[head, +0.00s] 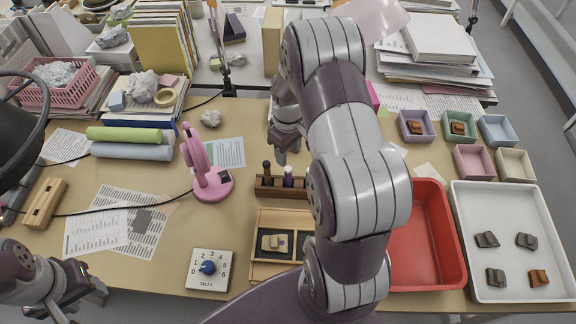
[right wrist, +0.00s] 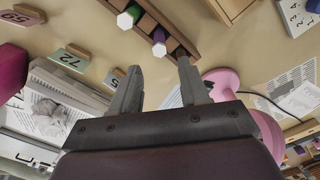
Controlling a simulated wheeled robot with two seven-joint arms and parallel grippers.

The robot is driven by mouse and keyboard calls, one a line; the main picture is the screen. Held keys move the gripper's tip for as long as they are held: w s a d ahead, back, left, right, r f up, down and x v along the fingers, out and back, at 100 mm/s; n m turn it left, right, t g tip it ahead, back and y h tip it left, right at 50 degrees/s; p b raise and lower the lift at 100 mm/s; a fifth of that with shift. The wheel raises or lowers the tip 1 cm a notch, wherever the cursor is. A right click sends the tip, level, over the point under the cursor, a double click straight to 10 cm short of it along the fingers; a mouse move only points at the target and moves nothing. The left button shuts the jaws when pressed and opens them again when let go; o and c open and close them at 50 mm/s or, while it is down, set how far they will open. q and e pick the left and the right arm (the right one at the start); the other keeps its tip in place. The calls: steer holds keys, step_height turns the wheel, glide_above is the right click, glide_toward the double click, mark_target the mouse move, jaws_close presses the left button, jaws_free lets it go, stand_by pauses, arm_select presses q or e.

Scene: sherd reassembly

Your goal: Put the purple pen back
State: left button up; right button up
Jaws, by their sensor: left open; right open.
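The purple pen (head: 288,177) stands upright in the small wooden rack (head: 268,191), beside a dark pen (head: 267,169). In the right wrist view the purple pen (right wrist: 159,42) sits in the rack (right wrist: 172,22) between a green pen (right wrist: 129,16) and a brown one (right wrist: 181,55). My right gripper (head: 281,153) is just above and behind the rack. Its fingers (right wrist: 158,82) are apart with nothing between them, clear of the pen. My left gripper (head: 92,288) is open and empty at the lower left. My right arm hides the rack's right end.
A pink lamp (head: 212,184) stands close left of the rack. A compartmented wooden tray (head: 259,218) and a tally dial (head: 208,270) lie in front. A red tray (head: 425,230) and a white tray with sherds (head: 511,205) are on the right.

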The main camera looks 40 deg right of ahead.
steer(key=s+a+r+m, duration=0.1)
steer(key=s+a+r, duration=0.3)
steer(key=a, duration=0.3)
steer(key=s+a+r+m+t, duration=0.1)
steer(key=s+a+r, duration=0.4)
steer(key=a, duration=0.3)
steer(key=shift+s, duration=0.55)
